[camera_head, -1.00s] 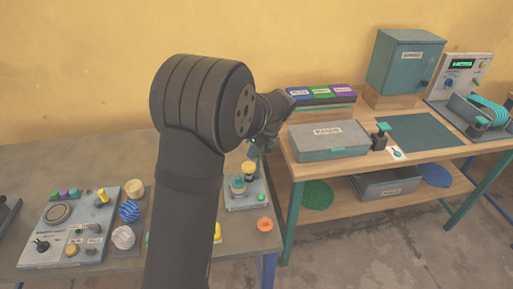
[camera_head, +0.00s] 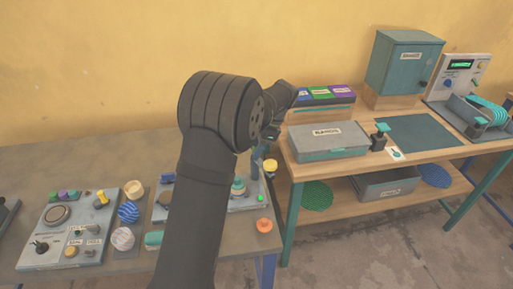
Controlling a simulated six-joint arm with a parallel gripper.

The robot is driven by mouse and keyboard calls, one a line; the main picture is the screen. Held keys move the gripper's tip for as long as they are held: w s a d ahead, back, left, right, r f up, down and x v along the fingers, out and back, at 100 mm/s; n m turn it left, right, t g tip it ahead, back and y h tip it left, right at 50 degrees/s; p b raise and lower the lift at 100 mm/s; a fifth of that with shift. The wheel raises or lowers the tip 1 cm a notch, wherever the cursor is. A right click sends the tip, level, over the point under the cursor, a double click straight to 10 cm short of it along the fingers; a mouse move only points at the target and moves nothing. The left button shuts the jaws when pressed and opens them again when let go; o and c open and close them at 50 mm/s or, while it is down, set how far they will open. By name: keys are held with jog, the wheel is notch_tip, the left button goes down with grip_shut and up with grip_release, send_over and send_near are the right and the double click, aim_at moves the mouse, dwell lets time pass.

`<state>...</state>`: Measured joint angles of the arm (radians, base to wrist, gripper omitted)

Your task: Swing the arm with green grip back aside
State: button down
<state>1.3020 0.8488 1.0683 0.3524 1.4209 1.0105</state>
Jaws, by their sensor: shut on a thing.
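The press (camera_head: 245,200) stands on the left table, partly behind my forearm. Its teal-topped grey cylinder (camera_head: 238,188) is upright and uncovered from above. The yellow piece (camera_head: 270,165), which appears to belong to the swing arm, is up and to the right of the cylinder. My gripper (camera_head: 257,150) is at the back of the press, mostly hidden by my own arm. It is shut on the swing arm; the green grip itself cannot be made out.
A control panel (camera_head: 68,228) and several round pieces are on the left. An orange ring (camera_head: 264,226) lies in front of the press. The right bench (camera_head: 350,165) holds a grey box (camera_head: 327,141) close to my wrist.

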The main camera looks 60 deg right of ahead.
jog(key=shift+n, duration=0.4)
jog(key=c, duration=0.8)
grip_release()
jog(key=shift+c, duration=0.2)
jog(key=v, duration=1.7)
jog(key=shift+d+r, duration=0.15)
jog(key=shift+d, duration=0.1)
jog(key=x, duration=1.7)
jog(key=shift+a+f, duration=0.2)
jog(key=shift+a, duration=0.05)
